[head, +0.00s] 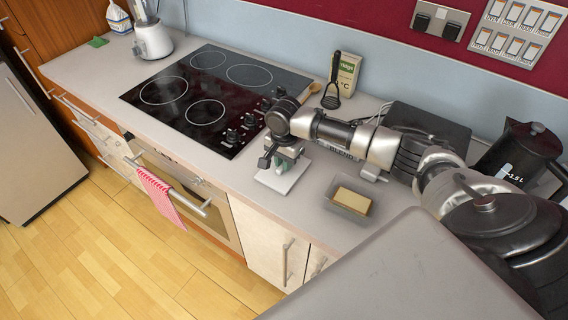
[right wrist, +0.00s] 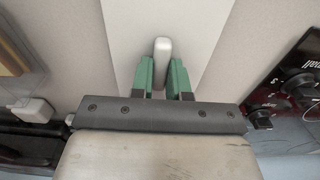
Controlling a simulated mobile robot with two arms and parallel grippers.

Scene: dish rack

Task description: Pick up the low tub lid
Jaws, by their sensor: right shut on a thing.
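The low tub lid (head: 284,181) is a flat, pale rectangle near the front edge of the counter, in front of the cooker's knobs. My right gripper (head: 284,163) points down over it. In the right wrist view, the lid (right wrist: 206,35) lies below the green fingers, and its small rounded handle (right wrist: 162,46) stands between them. My right gripper (right wrist: 162,80) is shut on this handle. I cannot tell whether the lid touches the counter. The low tub (head: 369,211) is open, with a yellow block (head: 352,201) in it, right of the lid. My left gripper is out of view.
The black hob (head: 180,92) is left of the lid. A box (head: 348,70), a black spatula (head: 331,97) and a wooden spoon (head: 313,88) are behind my arm. A black kettle (head: 522,155) stands at the right. Some bare counter lies between lid and tub.

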